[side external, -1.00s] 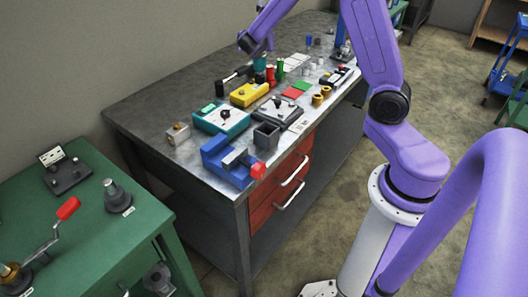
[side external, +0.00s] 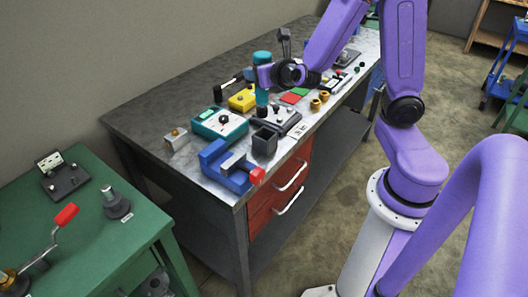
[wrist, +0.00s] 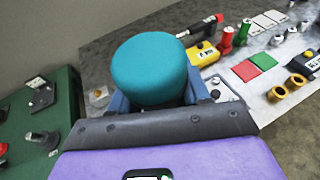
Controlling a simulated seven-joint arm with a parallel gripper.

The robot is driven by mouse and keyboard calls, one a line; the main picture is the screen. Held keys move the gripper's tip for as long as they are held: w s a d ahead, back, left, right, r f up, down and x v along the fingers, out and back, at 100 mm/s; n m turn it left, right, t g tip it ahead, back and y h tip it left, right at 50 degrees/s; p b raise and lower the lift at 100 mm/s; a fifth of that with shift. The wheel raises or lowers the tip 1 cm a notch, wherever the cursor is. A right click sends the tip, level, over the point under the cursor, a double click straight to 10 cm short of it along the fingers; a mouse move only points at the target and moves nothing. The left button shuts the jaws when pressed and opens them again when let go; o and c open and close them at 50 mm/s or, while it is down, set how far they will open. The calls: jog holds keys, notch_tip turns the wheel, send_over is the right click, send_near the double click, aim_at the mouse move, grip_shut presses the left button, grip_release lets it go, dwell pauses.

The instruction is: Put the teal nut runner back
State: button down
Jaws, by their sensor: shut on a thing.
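The teal nut runner (side external: 262,98) is upright in my gripper (side external: 264,76), which is shut around its upper part. In the side view it hangs over the middle of the bench, in front of the yellow box. Its lower end shows close to the grey plate fixture (side external: 285,120) and behind the dark open-topped square holder (side external: 265,142); I cannot tell whether it touches anything. In the wrist view the runner's round teal top (wrist: 150,68) fills the space between the fingers and hides what lies under it.
A teal box (side external: 219,124), a yellow box (side external: 242,100) and a blue vise (side external: 229,167) stand close by. Brass rings (wrist: 288,88), red and green pads (wrist: 254,66) and red and green bottles (wrist: 233,37) lie to the right in the wrist view. A green table (side external: 95,235) stands at left.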

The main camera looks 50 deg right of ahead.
aim_at(265, 114)
jog(key=m+h, duration=0.1)
jog(key=m+g+h, duration=0.1)
jog(key=shift+s+f+m+h, duration=0.1)
jog(key=shift+f+m+h, duration=0.2)
jog(key=shift+f+h, duration=0.1)
jog(key=shift+s+f+m+g+h, duration=0.3)
jog(key=shift+s+m+g+h, duration=0.35)
jog(key=shift+m+g+h, duration=0.35)
jog(key=shift+f, duration=5)
jog(key=shift+s+f, duration=0.1)
jog(key=shift+f, duration=0.5)
jog(key=c, duration=0.5)
grip_release()
jog(key=shift+r, duration=0.1)
